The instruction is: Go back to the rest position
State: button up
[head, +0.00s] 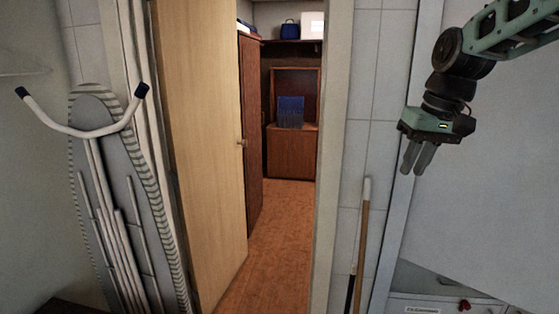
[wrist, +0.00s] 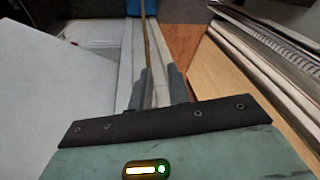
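My gripper (head: 413,170) hangs at the upper right of the head view, fingers pointing down. It is in free air in front of the pale wall panel, to the right of the doorway. In the wrist view the two dark fingers of my gripper (wrist: 159,76) stand apart with a gap between them. Nothing is held between them. The pale wall and floor show through the gap.
An ironing board (head: 105,185) leans at the left. A wooden door (head: 205,150) stands open onto a room with a brown floor (head: 270,240). A broom handle (head: 362,235) leans by the right door frame. A white box-like unit (head: 440,303) is low at the right.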

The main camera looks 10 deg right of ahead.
jog(key=s+a+f+n+g+b, duration=0.1)
jog(key=s+a+f, duration=0.2)
jog(key=a, duration=0.2)
jog(key=s+a+f+n, duration=0.2)
jog(key=s+a+f, duration=0.1)
jog(key=a, duration=0.3)
jog(key=s+a+f+n+b, duration=0.1)
jog(key=s+a+f, duration=0.3)
jog(key=s, duration=0.6)
jog(key=s+a+f+n+g+b, duration=0.1)
jog(key=s+a+f+n, duration=0.3)
jog(key=s+f, duration=0.4)
jog(key=shift+s+a+h, duration=0.2)
jog(key=shift+s+h, duration=0.2)
jog(key=shift+s, duration=0.55)
